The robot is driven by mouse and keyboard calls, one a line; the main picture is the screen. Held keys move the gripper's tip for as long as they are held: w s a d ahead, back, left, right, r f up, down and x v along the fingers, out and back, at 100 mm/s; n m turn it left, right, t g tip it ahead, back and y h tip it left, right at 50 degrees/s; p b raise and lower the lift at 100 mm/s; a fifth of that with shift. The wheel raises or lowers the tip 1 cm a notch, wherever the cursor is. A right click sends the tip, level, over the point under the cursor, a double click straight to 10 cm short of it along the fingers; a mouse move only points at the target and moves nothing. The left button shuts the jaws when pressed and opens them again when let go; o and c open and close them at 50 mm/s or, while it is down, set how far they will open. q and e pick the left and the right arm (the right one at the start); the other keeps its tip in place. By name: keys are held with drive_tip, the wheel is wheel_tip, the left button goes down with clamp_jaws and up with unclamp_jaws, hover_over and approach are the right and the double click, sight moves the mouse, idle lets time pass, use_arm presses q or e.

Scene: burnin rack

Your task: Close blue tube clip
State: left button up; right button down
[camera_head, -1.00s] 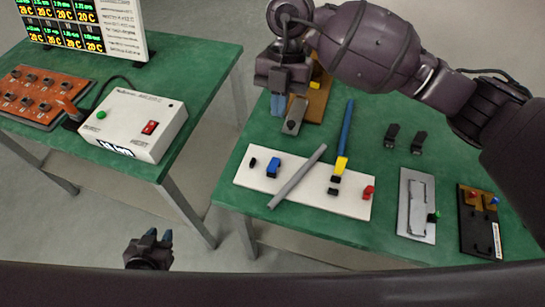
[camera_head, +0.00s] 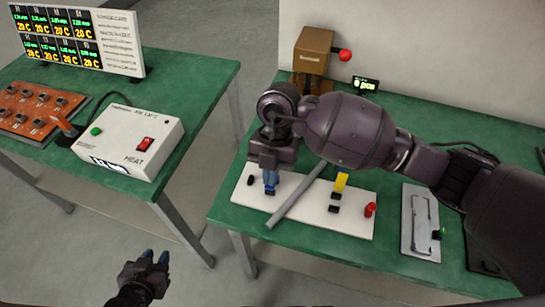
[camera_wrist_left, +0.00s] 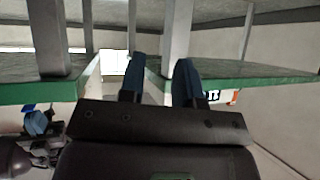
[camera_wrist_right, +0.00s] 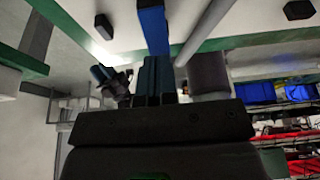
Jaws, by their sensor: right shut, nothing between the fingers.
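The blue tube clip (camera_wrist_right: 153,28) shows in the right wrist view as a blue bar just beyond my right fingertips. In the head view it is on the left part of the white board (camera_head: 310,217), largely covered by my right gripper (camera_head: 270,182). My right gripper (camera_wrist_right: 158,60) points down at it, its fingers shut together with nothing between them. Whether the fingertips touch the clip I cannot tell. A grey tube (camera_head: 298,195) lies diagonally across the board, right of the blue clip. My left gripper (camera_head: 155,258) hangs low left of the table, open and empty (camera_wrist_left: 160,75).
A yellow clip (camera_head: 341,182) and a red clip (camera_head: 370,209) are on the board's right side; a small black block (camera_head: 250,180) is at its left. A grey plate (camera_head: 420,222) lies right. A white HEAT box (camera_head: 130,143) stands on the left table, across a gap.

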drive_tip(key=shift+s+f, duration=0.15)
drive_tip(key=shift+f, duration=0.3)
drive_tip(key=shift+s+a+r+t+p, duration=0.1)
drive_tip(key=shift+s+r+t+p, duration=0.05)
drive_tip(key=shift+t+p, duration=0.6)
drive_tip(key=shift+s+h+p, duration=0.1)
drive_tip(key=shift+h+p, duration=0.2)
drive_tip(key=shift+p, duration=0.2)
drive_tip(key=shift+s+a+f+t+p, duration=0.1)
drive_tip(key=shift+s+f+t+p, duration=0.15)
drive_tip(key=shift+f+t+p, duration=0.3)
drive_tip(key=shift+s+f+p, duration=0.15)
drive_tip(key=shift+f+p, duration=0.15)
drive_tip(key=shift+f, duration=0.1)
